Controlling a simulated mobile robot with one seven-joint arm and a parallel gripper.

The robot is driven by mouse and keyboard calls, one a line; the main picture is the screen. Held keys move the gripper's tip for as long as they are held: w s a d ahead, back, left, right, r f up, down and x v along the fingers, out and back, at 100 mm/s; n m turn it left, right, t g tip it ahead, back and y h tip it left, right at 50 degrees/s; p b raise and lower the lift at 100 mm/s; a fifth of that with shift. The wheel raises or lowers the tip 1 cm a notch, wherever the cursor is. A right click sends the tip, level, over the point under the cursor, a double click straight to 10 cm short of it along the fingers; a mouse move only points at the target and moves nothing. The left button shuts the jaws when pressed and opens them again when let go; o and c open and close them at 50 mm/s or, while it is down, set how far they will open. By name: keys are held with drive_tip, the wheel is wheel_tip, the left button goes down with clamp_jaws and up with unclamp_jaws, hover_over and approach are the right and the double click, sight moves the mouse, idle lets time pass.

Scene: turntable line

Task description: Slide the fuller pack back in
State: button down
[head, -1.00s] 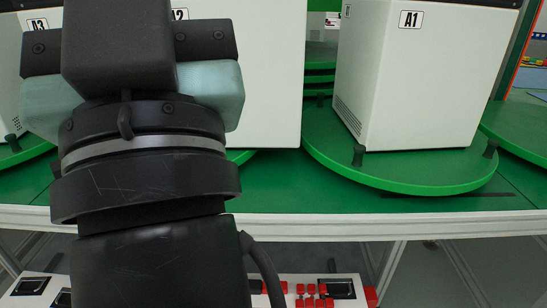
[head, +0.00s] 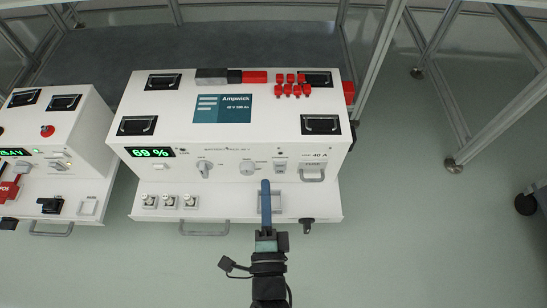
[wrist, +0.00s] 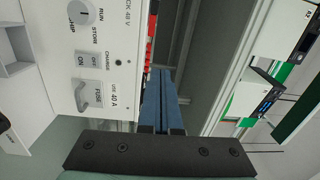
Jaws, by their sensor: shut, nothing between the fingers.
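A white battery pack (head: 275,112), marked Ampwick, sits on a white tray (head: 230,212) low down in the head view. Its green display (head: 150,152) reads 69 %. A second white pack (head: 88,116) is at the left edge; its green display (head: 14,152) seems to show volts. My gripper (head: 265,184) has blue fingers, shut and empty. In the head view they overlap the lower front of the 69 % pack, right of its knobs; I cannot tell whether they touch it. In the wrist view, the fingers (wrist: 160,80) show beside the pack's front panel (wrist: 110,30).
The 69 % pack carries black handles (head: 163,82) and red terminal caps (head: 292,84) on top. A grey handle (head: 205,231) is at its tray's front. Metal frame legs (head: 500,112) stand to the right. Grey floor (head: 420,220) is clear at lower right.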

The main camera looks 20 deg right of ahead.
sight(274, 143)
wheel_tip(274, 143, down, 4)
drive_tip(key=s+m, duration=0.1)
drive_tip(key=s, duration=0.2)
drive_tip(key=shift+g, duration=0.3)
drive_tip(key=b+x, duration=0.1)
drive_tip(key=x, duration=0.3)
drive_tip(key=b+x, duration=0.2)
drive_tip(key=x, duration=0.2)
drive_tip(key=d+b+x, duration=0.1)
drive_tip(key=x, duration=0.4)
drive_tip(key=shift+r+b, duration=0.25)
drive_tip(key=shift+b, duration=0.1)
drive_tip(key=shift+w+d, duration=0.1)
drive_tip(key=shift+w, duration=0.45)
drive_tip(key=shift+w, duration=0.1)
